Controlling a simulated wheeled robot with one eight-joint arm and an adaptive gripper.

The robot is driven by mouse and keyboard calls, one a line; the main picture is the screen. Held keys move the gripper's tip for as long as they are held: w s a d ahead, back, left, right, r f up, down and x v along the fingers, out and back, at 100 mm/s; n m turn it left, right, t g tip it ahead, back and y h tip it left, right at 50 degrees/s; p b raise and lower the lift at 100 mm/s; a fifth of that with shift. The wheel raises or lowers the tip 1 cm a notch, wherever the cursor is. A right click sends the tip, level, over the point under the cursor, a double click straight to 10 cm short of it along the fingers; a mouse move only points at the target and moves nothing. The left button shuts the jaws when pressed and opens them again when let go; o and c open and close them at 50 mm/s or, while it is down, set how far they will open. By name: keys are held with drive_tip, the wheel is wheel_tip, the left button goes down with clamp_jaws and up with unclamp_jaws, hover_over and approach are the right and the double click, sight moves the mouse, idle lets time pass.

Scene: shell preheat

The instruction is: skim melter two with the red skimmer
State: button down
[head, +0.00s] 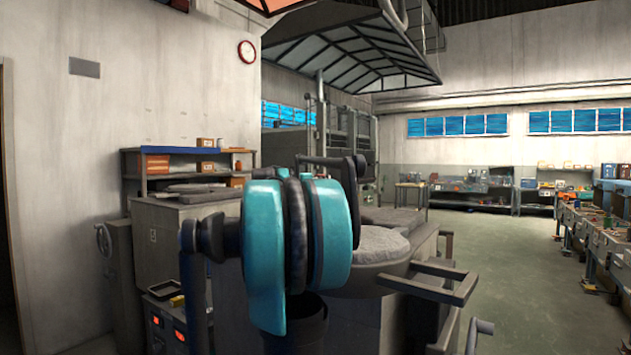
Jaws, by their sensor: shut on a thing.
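My teal arm fills the middle foreground of the head view, and I cannot make out my gripper; it is hidden or outside the picture. No red skimmer shows either. A grey melter (352,312) stands just behind and right of my arm, with a rounded rough grey top (385,240). Another grey box-shaped unit (165,240) with dark pads on top stands to the left. I cannot read any number, so I cannot tell which is melter two.
A handwheel (103,240) is at the left. A control box (165,322) with orange lights sits low near my arm. A shelf (150,157) with boxes stands along the wall. A metal bar frame (430,285) juts out right. The floor (500,260) beyond is open, with benches at far right.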

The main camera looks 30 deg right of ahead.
drive_tip(key=shift+s+d, duration=0.25)
drive_tip(key=shift+s, duration=0.35)
